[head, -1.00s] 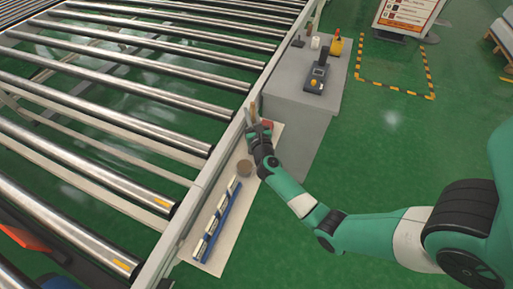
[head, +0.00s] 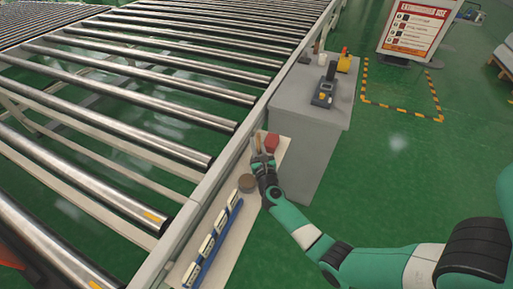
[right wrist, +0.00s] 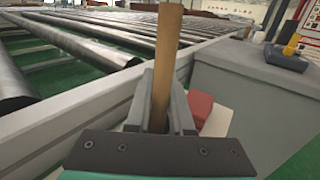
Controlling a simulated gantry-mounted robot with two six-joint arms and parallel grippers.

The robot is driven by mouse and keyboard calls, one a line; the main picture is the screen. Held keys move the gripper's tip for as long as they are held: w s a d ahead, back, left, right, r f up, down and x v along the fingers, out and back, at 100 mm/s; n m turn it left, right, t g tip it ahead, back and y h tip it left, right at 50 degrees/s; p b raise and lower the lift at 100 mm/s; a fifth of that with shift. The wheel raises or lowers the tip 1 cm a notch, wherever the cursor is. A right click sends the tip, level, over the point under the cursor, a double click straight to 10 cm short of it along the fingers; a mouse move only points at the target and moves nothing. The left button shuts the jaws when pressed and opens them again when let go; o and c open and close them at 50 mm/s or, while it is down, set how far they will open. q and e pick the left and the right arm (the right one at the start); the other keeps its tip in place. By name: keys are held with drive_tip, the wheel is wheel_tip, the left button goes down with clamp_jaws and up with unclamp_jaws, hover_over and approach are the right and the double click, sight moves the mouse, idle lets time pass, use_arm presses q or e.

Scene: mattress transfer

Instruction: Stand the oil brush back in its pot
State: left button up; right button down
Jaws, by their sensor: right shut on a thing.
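My right gripper (head: 262,160) is shut on the oil brush, whose wooden handle (head: 256,144) stands up from the fingers. In the right wrist view the handle (right wrist: 167,60) rises nearly upright between the fingers; the brush's lower end is hidden. A small round brown pot (head: 246,183) stands on the pale shelf (head: 221,205), just nearer than the gripper and to its left. The gripper is apart from the pot in the picture; its exact height is unclear. My left gripper is not in view.
A red block (head: 272,142) is on the shelf's far end, close to the gripper. A blue rack with white pieces (head: 213,243) lies at the near end. The roller conveyor (head: 120,140) runs along the left. A grey cabinet (head: 310,130) stands beyond.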

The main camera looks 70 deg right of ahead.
drive_tip(key=shift+w+f, duration=0.1)
drive_tip(key=c, duration=0.8)
unclamp_jaws()
drive_tip(key=shift+s+a+r, duration=0.2)
drive_tip(key=shift+r, duration=0.1)
drive_tip(key=p+v, duration=0.3)
drive_tip(key=v, duration=0.8)
drive_tip(key=shift+s, duration=0.15)
drive_tip(key=shift+a, duration=0.15)
